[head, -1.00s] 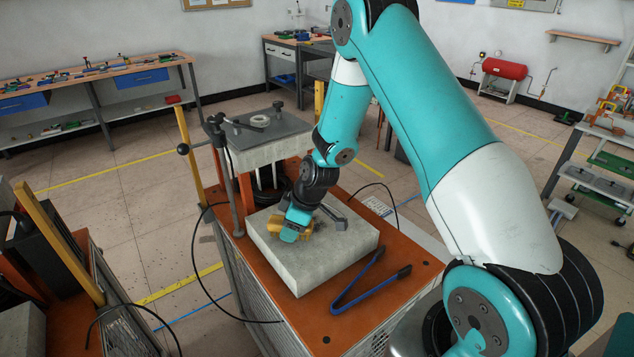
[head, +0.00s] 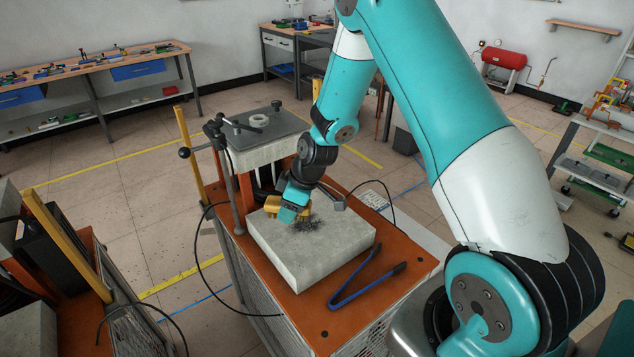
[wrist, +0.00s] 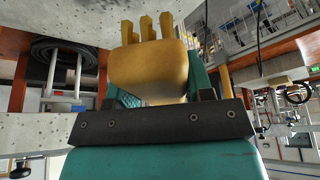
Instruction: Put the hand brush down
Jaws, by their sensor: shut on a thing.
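My gripper (head: 291,211) is low over the left far part of a pale stone slab (head: 318,264), on top of an orange machine cabinet. It is shut on a yellow piece (head: 272,205), which appears to be the hand brush. In the wrist view the yellow piece (wrist: 150,72) is rounded, with prongs at its far end, between teal parts of the gripper. Bristles cannot be made out. A dark, scattered patch (head: 306,223) lies on the slab beside the gripper. I cannot tell whether the brush touches the slab.
Blue-handled tongs (head: 368,280) lie on the orange cabinet top (head: 400,262), right of the slab. A press frame with a grey plate (head: 262,126) stands behind it on the left. Black cables hang at the cabinet's sides. The slab's near part is clear.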

